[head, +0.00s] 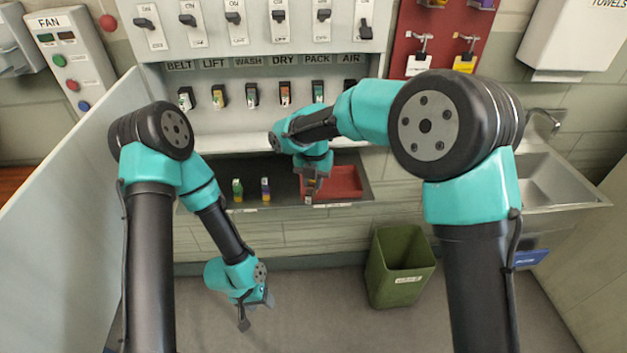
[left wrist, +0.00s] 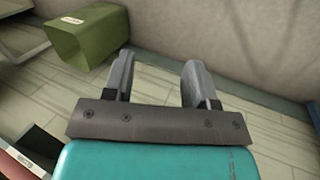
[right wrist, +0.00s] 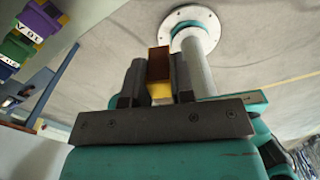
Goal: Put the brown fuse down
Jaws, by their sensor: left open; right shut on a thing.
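The brown fuse (right wrist: 159,65) is between the two fingers of my right gripper (right wrist: 160,82) in the right wrist view, with a yellow part below its brown end. In the head view my right gripper (head: 311,188) is shut on it, over the grey shelf at the left end of the red tray (head: 347,183). The fuse is small and mostly hidden there, and I cannot tell whether it touches anything. My left gripper (head: 254,310) is open and empty, low over the floor. Its two spread fingers show in the left wrist view (left wrist: 158,85).
A green-and-yellow fuse (head: 238,190) and a purple one (head: 265,189) stand on the shelf left of my right gripper. A row of fuse holders (head: 252,95) is on the panel behind. A green bin (head: 399,266) stands on the floor, and a sink (head: 545,185) is at right.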

